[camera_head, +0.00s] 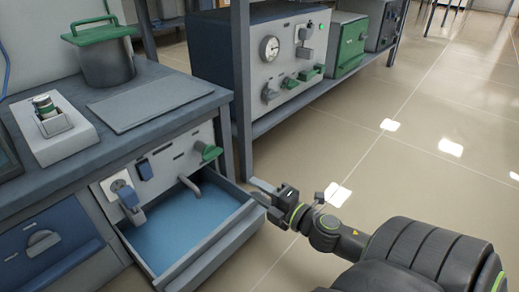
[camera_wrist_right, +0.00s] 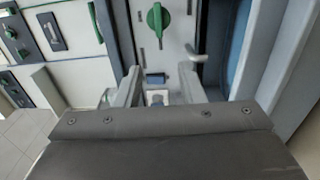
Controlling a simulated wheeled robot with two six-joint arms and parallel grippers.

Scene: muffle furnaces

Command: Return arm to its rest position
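My right arm (camera_head: 345,240) reaches in from the lower right of the head view. Its right gripper (camera_head: 262,192) is at the right front corner of an open drawer (camera_head: 218,240) with a blue inside; I cannot tell whether it touches the drawer. In the right wrist view the two fingers of the right gripper (camera_wrist_right: 160,88) stand apart with nothing seen held between them. Beyond them are a pale panel with a green knob (camera_wrist_right: 155,18) and a grey bent handle (camera_wrist_right: 194,60). My left arm and gripper are not in view.
The bench (camera_head: 165,75) bears a green-lidded pot (camera_head: 105,62), a grey plate (camera_head: 150,102) and a white block (camera_head: 62,142). A rack (camera_head: 243,85) holds a gauged unit (camera_head: 285,55) and a green-fronted box (camera_head: 350,48). The tiled floor (camera_head: 420,130) at right is clear.

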